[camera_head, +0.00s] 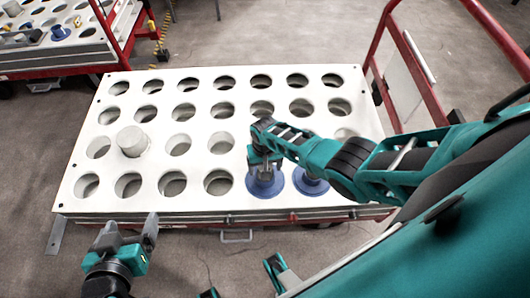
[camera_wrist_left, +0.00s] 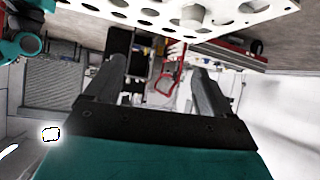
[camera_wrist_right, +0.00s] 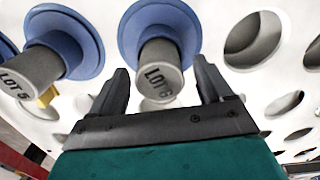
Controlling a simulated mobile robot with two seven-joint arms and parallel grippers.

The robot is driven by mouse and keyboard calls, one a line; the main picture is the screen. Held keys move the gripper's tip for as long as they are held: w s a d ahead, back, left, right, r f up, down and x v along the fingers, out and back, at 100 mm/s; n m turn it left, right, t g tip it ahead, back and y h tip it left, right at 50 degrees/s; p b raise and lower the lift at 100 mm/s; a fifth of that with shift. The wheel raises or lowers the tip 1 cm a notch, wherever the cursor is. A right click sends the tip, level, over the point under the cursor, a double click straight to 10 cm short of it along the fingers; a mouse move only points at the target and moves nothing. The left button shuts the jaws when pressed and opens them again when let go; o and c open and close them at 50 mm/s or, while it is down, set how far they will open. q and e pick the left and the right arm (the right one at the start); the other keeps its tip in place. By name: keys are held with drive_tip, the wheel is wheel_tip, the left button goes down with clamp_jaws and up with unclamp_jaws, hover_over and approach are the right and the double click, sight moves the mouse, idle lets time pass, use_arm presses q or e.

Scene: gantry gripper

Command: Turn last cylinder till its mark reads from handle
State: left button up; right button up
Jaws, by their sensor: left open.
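A blue-flanged cylinder (camera_head: 265,183) sits in the front row of the white perforated plate. In the right wrist view its grey top (camera_wrist_right: 160,82) reads "LOT 6", slightly tilted. My right gripper (camera_head: 264,163) is over it, its fingers open on either side with gaps visible. A second blue-flanged cylinder (camera_head: 311,184) stands beside it, partly behind my right arm; its top (camera_wrist_right: 22,82) reads "LOT 5". A handle (camera_head: 237,237) hangs at the plate's front edge. My left gripper (camera_head: 130,226) is open and empty in front of the plate's left part.
The white plate (camera_head: 215,125) has rows of mostly empty holes. A plain grey cylinder (camera_head: 133,141) stands in its left part. A red frame (camera_head: 402,55) rises at the right. Another loaded cart (camera_head: 60,60) stands at the back left.

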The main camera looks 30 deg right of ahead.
drive_tip(key=shift+s, duration=0.1)
use_arm(q)
wheel_tip(320, 180, down, 4)
drive_tip(key=s+a, duration=0.1)
drive_tip(key=a, duration=0.1)
wheel_tip(320, 180, up, 6)
drive_tip(key=a+y+p, duration=0.1)
drive_tip(key=p, duration=0.6)
drive_tip(key=shift+s+a, duration=0.15)
drive_tip(key=shift+s, duration=0.2)
use_arm(e)
wheel_tip(320, 180, up, 13)
drive_tip(key=shift+f, duration=0.1)
